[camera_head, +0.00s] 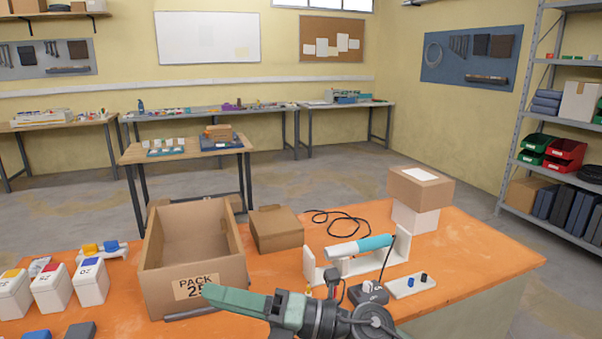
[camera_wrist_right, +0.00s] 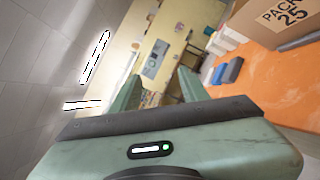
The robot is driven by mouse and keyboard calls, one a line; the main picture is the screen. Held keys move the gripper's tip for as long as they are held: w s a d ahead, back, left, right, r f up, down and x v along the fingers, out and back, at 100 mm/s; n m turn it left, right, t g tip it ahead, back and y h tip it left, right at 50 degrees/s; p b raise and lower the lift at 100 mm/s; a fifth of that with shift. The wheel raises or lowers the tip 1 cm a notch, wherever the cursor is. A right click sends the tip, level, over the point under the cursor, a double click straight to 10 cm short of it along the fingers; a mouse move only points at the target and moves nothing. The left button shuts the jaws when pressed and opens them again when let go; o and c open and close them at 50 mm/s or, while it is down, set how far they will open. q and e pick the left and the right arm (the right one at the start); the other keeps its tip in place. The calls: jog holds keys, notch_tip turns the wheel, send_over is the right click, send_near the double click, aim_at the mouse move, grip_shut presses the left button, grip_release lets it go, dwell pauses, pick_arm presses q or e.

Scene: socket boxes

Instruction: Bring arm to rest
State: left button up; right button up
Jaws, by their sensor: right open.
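My right gripper (camera_head: 236,300) is in front of the cardboard box marked PACK 25 (camera_head: 226,268), near the front edge of the orange table (camera_head: 490,257). Its green fingers point left in the head view, and its arm comes in from the bottom right. In the right wrist view my gripper (camera_wrist_right: 158,90) has its two green fingers apart with nothing between them. The wrist view is tilted, with the PACK 25 box (camera_wrist_right: 282,18) at top right. My left gripper does not show.
White socket boxes (camera_head: 52,288) stand at the left of the table. A white stand with a teal-and-white tool (camera_head: 360,246), a cable and stacked boxes (camera_head: 420,188) are at the right. The table's right corner is clear.

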jog(key=w+d+m+t+h, duration=0.35)
jog(key=d+m+t, duration=0.35)
jog(key=m, duration=0.4)
jog(key=w+d+m+t+h, duration=0.35)
jog(key=d+m+t, duration=0.25)
jog(key=m+t, duration=0.35)
jog(key=s+d+f+m+g+h, duration=0.2)
jog(key=s+d+f+m+h, duration=0.1)
jog(key=d+f+m+h, duration=0.5)
jog(key=s+d+f+m+g+h, duration=0.35)
jog(key=d+f+m, duration=0.3)
jog(key=f, duration=0.45)
jog(key=s+d+f+m+g, duration=0.25)
jog(key=s+f+g, duration=0.35)
jog(key=s, duration=0.6)
jog(key=s+d+f+m+g, duration=0.2)
jog(key=s+d+f+g, duration=0.15)
jog(key=s+f, duration=0.65)
notch_tip(320, 180, down, 22)
jog(key=s+g, duration=0.2)
jog(key=s+d+f+h, duration=0.1)
jog(key=s+d+f, duration=0.1)
jog(key=s+f, duration=1.5)
jog(key=shift+s+f+g, duration=0.35)
jog(key=shift+f+g, duration=0.1)
jog(key=shift+f, duration=0.25)
jog(key=shift+d+n, duration=0.1)
jog(key=shift+n, duration=0.15)
